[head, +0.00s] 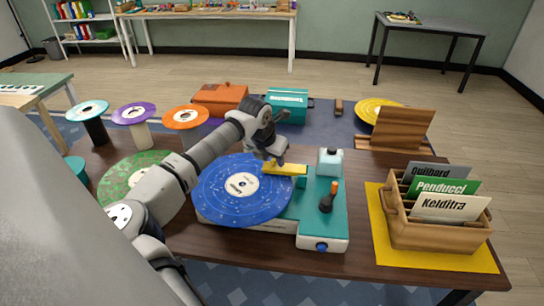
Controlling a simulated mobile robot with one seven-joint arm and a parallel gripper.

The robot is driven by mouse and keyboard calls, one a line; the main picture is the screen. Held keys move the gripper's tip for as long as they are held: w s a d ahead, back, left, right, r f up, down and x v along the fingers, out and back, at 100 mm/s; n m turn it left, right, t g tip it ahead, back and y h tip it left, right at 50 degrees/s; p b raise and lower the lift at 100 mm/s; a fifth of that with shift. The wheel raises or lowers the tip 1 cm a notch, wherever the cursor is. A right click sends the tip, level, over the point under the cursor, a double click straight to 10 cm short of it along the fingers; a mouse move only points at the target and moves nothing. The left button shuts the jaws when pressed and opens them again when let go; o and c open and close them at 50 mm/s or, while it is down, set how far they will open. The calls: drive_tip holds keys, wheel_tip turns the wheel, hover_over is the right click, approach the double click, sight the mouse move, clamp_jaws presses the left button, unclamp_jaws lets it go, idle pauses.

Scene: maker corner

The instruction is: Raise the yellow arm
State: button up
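The yellow arm (286,169) is a short bar on the teal and white turntable base (318,222). It reaches left over the edge of the blue speckled disc (238,195), which lies flat on the base. I cannot tell whether it touches the disc. My gripper (273,157) points down right at the left end of the yellow arm, from above and behind it. The fingers are small and partly hidden here, so I cannot tell whether they are open or shut, or touch the yellow arm.
A dark lever with an orange top (328,197) and a white block (330,162) stand on the base's right side. A wooden box of name cards (440,235) is at right. Disc stands (134,115), an orange box (220,97) and a teal box (288,104) are behind.

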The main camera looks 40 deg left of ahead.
clamp_jaws()
